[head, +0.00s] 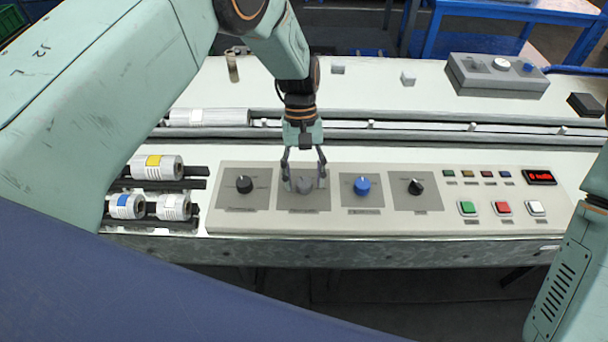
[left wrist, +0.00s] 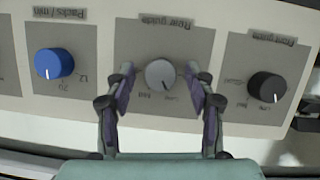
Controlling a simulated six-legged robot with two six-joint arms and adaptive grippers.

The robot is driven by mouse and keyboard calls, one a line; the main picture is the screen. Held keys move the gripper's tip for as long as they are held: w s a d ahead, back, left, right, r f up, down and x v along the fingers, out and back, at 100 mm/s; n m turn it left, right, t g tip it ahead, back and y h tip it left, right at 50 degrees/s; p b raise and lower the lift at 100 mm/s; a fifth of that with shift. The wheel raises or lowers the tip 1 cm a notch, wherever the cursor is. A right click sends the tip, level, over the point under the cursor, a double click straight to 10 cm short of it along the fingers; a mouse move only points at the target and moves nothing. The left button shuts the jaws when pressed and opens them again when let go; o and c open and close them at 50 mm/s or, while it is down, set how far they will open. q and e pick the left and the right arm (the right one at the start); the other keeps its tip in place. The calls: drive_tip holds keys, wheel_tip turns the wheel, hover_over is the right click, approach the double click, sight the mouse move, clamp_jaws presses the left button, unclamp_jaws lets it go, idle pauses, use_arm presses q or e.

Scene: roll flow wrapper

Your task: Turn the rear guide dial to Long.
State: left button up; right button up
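The rear guide dial (left wrist: 160,74) is a grey knob under an upside-down "Rear guide" label in the left wrist view. In the head view the dial (head: 305,186) sits on the second panel from the left. My left gripper (head: 304,182) reaches down over it. In the left wrist view the fingers (left wrist: 160,75) stand open on either side of the dial, with a gap showing on both sides. My right gripper is not in view; only part of my right arm shows at the right edge.
A black dial (head: 244,185) is left of the rear guide dial, and a blue dial (head: 362,186) is close on its right. Another black dial (head: 415,187) and lit buttons (head: 502,208) are further right. Film rolls (head: 158,167) lie at the left.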

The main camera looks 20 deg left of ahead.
use_arm(q)
drive_tip(key=shift+w+f, duration=0.1)
drive_tip(key=shift+w+a, duration=0.1)
drive_tip(key=v, duration=1.2)
idle(0.4)
